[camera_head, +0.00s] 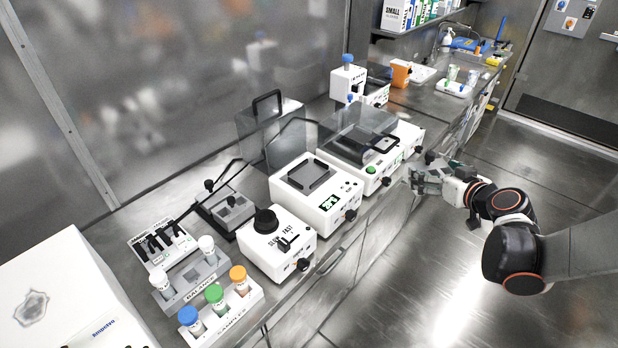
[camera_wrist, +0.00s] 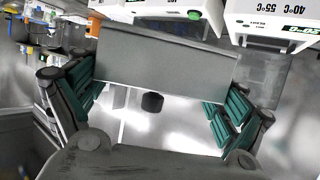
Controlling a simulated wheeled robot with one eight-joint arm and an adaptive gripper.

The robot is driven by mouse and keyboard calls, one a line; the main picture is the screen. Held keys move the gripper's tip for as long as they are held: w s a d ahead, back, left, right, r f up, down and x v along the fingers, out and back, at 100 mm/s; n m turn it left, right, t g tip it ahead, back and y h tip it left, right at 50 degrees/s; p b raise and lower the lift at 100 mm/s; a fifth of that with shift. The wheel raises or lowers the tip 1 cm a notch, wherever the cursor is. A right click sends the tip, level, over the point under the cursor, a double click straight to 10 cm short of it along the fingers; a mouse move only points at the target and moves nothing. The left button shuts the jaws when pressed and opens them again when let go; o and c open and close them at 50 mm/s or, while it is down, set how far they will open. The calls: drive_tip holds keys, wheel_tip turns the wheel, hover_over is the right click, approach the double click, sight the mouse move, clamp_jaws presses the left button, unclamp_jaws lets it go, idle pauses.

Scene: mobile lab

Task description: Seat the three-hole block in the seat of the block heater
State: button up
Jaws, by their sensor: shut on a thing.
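The block heater (camera_head: 330,222) is a white box with a green display and a dark square seat (camera_head: 308,176) on its top. The seat looks empty. My gripper (camera_head: 428,179) is shut on a grey block (camera_wrist: 165,62), in the air off the bench front, right of the heater in the head view. In the wrist view the block lies between the green-padded fingers with a plain face towards the camera. Its holes are not visible. Part of the heater front (camera_wrist: 268,18) shows at the wrist view's upper right.
A white device with a clear cover and green button (camera_head: 371,170) stands right of the heater; a white knobbed device (camera_head: 268,245) stands left. A dark stand (camera_head: 226,209) and tube racks (camera_head: 232,320) are further left. The aisle floor is clear.

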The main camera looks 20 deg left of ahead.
drive_tip(key=w+a+r+n+g+y, duration=0.1)
drive_tip(key=a+r+n+g+y, duration=0.15)
drive_tip(key=a, duration=0.85)
drive_tip(key=w+a+r+n+g+y, duration=0.15)
drive_tip(key=a+r, duration=0.25)
drive_tip(key=a, duration=0.7)
drive_tip(key=w+a+r+n+g+y, duration=0.1)
drive_tip(key=a+r+n+g+y, duration=0.2)
drive_tip(key=a, duration=0.9)
drive_tip(key=shift+t+h, duration=0.5)
drive_tip(key=shift+h, duration=0.2)
drive_tip(key=f+b, duration=0.2)
drive_tip(key=f, duration=0.4)
drive_tip(key=f+b, duration=0.2)
drive_tip(key=f, duration=0.4)
drive_tip(key=f+b, duration=0.2)
drive_tip(key=f, duration=0.4)
drive_tip(key=shift+d+f, duration=0.25)
drive_tip(key=shift+f, duration=0.05)
drive_tip(key=shift+f+b, duration=0.25)
drive_tip(key=shift+b, duration=0.05)
drive_tip(key=o, duration=1.4)
